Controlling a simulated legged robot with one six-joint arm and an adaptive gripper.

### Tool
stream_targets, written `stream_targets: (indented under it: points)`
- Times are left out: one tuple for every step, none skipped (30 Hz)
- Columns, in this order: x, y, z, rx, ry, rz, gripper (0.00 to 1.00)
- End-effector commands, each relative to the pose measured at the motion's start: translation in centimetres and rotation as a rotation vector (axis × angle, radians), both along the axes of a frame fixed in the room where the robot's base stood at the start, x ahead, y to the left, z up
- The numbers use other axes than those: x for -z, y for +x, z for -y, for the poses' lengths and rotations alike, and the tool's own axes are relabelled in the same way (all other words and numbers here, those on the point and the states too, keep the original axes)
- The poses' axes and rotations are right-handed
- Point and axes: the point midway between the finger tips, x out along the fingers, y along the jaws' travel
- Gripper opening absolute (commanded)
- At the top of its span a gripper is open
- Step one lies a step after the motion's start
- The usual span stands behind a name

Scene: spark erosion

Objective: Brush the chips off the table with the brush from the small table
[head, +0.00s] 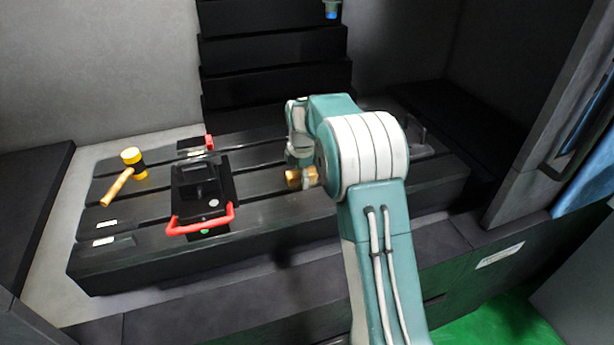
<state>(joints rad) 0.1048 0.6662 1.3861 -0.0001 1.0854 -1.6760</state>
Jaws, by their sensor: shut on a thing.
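My gripper (303,163) is mostly hidden behind my own arm, over the middle of the dark slotted machine table (265,215). It is shut on the brush (294,178), of which only a small wood-coloured part shows just below it. The rest of the brush is hidden, and I cannot tell whether it touches the table. No chips can be made out at this size; some of the table is hidden behind my arm. The small table is not in view.
A black vise-like fixture with a red handle (200,224) stands on the table left of my gripper. A dark stepped wall rises behind. The right frame post (545,125) borders the opening.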

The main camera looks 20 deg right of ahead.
Motion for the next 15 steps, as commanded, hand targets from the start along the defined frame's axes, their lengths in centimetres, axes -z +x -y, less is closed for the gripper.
stream_targets:
  points:
    - [0.0, 0.0, -0.4, -0.001, 0.000, 0.000, 0.11]
    - [0.0, 0.0, -0.7, -0.001, 0.000, 0.000, 0.11]
    - [0.1, 0.0, -1.0, -0.001, 0.000, 0.000, 0.11]
    - [0.1, 0.0, -1.2, -0.001, 0.000, 0.000, 0.11]
    - [0.1, 0.0, -1.5, -0.001, 0.000, 0.000, 0.11]
    - [0.1, 0.0, -1.8, -0.002, 0.000, 0.000, 0.11]
    - [0.1, 0.0, -2.0, -0.002, 0.000, 0.000, 0.11]
    - [0.2, 0.0, -2.2, -0.001, 0.000, 0.000, 0.11]
    - [0.2, 0.0, -2.4, -0.001, 0.000, 0.000, 0.11]
    - [0.2, 0.0, -2.5, 0.000, 0.000, 0.000, 0.11]
    - [0.2, 0.0, -2.6, 0.000, 0.000, 0.000, 0.11]
    - [0.2, 0.0, -2.7, 0.001, 0.000, 0.000, 0.11]
    - [0.2, 0.0, -2.7, 0.001, 0.000, 0.000, 0.11]
    - [0.2, 0.0, -2.8, 0.000, 0.000, 0.000, 0.11]
    - [0.2, 0.0, -3.0, 0.000, 0.000, 0.000, 0.11]
